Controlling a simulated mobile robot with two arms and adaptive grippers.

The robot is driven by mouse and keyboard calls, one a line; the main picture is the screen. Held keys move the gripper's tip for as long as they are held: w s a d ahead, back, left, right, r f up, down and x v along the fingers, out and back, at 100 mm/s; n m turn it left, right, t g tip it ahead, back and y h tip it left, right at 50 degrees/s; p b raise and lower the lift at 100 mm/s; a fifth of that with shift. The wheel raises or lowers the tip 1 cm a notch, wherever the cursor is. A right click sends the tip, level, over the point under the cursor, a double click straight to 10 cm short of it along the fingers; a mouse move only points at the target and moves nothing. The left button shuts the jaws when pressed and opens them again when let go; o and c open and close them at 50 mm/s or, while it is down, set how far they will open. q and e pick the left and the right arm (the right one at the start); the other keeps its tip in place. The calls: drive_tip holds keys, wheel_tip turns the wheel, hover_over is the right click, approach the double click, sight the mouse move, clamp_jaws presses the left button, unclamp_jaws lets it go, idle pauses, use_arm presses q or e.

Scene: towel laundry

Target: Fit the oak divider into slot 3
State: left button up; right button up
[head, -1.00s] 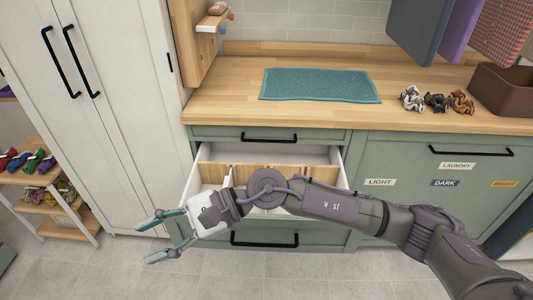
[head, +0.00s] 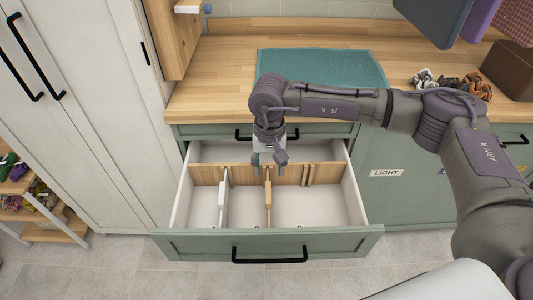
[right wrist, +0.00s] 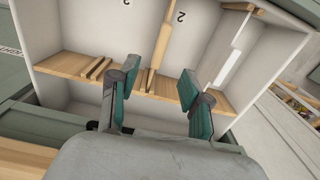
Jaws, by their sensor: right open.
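The oak divider (head: 267,200) stands in the open drawer (head: 265,242), running front to back from the middle of the wooden cross rail (head: 317,174). My right gripper (head: 268,168) points down over its rear end at the rail. In the right wrist view its teal fingers (right wrist: 158,84) are apart, with the oak divider (right wrist: 154,80) between them; I cannot tell whether they touch it. A marking "2" shows beside the divider, and a partly cut marking lies to its left. An empty pair of rail cleats (right wrist: 97,68) shows there too. My left gripper is out of view.
A white divider (head: 221,195) stands in the left part of the drawer. The right compartment is empty. Above, the counter holds a teal towel (head: 325,66), scrunchies (head: 475,86) and a brown bin (head: 510,70). A tall white cabinet (head: 85,110) stands left.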

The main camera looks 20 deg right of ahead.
sight(268, 191)
wheel_tip(268, 191, down, 4)
drive_tip(key=shift+s+r, duration=0.1)
drive_tip(key=shift+r, duration=0.05)
drive_tip(key=shift+f+p, duration=0.3)
drive_tip(key=shift+f, duration=0.65)
wheel_tip(268, 191, down, 5)
drive_tip(key=shift+w+f, duration=0.2)
drive_tip(key=shift+f, duration=0.25)
clamp_jaws()
use_arm(q)
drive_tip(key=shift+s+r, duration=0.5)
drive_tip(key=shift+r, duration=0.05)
drive_tip(key=shift+p, duration=0.3)
